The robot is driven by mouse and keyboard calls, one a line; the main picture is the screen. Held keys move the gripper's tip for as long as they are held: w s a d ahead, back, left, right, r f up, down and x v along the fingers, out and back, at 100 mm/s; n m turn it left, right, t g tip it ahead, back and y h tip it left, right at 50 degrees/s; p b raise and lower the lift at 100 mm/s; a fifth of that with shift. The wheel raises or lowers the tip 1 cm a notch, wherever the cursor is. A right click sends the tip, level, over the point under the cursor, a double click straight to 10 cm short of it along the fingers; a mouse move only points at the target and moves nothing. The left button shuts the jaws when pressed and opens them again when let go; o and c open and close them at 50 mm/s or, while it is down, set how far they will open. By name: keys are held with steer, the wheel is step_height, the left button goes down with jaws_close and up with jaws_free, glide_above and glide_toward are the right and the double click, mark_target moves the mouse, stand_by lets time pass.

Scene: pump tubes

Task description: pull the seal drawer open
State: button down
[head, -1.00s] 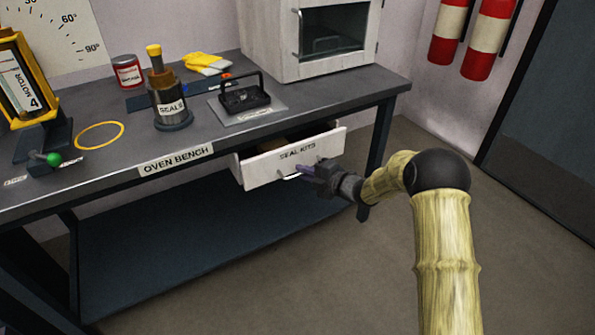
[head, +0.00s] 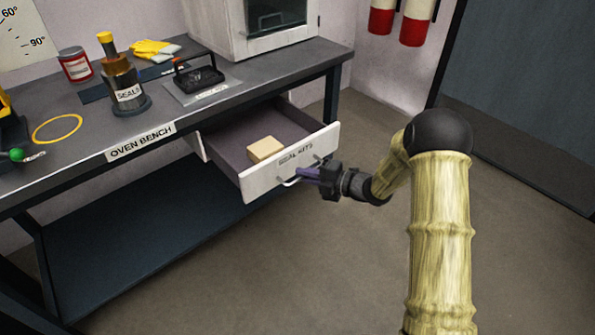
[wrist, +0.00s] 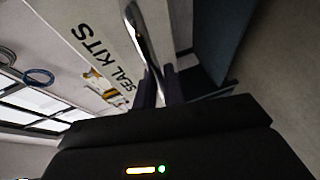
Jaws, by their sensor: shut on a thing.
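The seal drawer (head: 262,183), with a white front labelled SEAL KITS, sticks far out from under the oven bench. A tan block (head: 265,150) lies inside on its dark floor. My gripper (head: 308,174) is at the drawer front, shut on the metal handle (head: 290,183). In the wrist view the handle (wrist: 135,30) runs down between the two dark fingers (wrist: 159,88), and the white drawer front (wrist: 85,45) shows beside it. The fingers hide part of the handle.
The oven bench (head: 140,142) holds a seals post (head: 122,85), a yellow ring (head: 57,129), a red can (head: 75,65), yellow gloves (head: 155,49), a black-handled tray (head: 197,78) and a white oven (head: 235,35). Open floor (head: 270,270) lies in front of the drawer.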

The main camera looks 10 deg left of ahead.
steer(key=shift+d, duration=0.15)
steer(key=c, duration=1.5)
jaws_free()
steer(key=shift+a, duration=0.2)
steer(key=p+v, duration=0.4)
steer(key=v, duration=1.3)
steer(key=shift+d, duration=0.25)
steer(key=shift+r, duration=0.1)
